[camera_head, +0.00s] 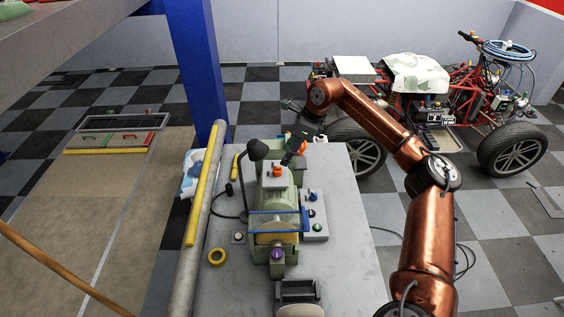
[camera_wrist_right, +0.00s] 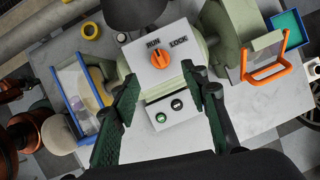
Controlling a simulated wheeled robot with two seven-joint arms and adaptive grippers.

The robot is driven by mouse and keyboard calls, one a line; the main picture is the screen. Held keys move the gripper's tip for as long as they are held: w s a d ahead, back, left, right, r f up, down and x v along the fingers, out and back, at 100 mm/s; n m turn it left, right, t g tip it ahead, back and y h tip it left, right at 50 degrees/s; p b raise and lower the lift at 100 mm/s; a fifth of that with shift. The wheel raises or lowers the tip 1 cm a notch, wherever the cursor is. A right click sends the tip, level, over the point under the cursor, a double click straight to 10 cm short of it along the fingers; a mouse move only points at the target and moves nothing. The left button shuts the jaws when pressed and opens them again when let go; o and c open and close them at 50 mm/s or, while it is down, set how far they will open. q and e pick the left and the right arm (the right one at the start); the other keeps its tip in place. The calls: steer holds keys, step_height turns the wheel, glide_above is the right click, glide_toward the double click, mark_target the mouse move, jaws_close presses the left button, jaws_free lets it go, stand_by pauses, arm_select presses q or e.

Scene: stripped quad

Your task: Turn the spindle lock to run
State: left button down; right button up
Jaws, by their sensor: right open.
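The spindle lock is an orange knob (camera_wrist_right: 160,58) on a pale plate (camera_wrist_right: 138,55) marked RUN and LOCK in the right wrist view. An orange knob on top of the green machine (camera_head: 277,172) shows in the head view. I cannot tell surely which mark the knob points at. My right gripper (camera_wrist_right: 158,74) is open and empty. Its dark green fingers lie either side of the plate's lower part, with the knob just beyond, between the tips; contact is not clear. It also shows in the head view (camera_head: 296,150) above the machine's far end. My left gripper is not in view.
A dark lamp shade (camera_head: 257,150) stands close beside the machine. A blue-framed guard (camera_head: 275,220) is on the near side. A box with green and black buttons (camera_wrist_right: 168,110) lies below the plate. A yellow ring (camera_head: 217,256) lies on the grey table (camera_head: 345,225).

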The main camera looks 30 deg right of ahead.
steer(key=shift+v, duration=1.7)
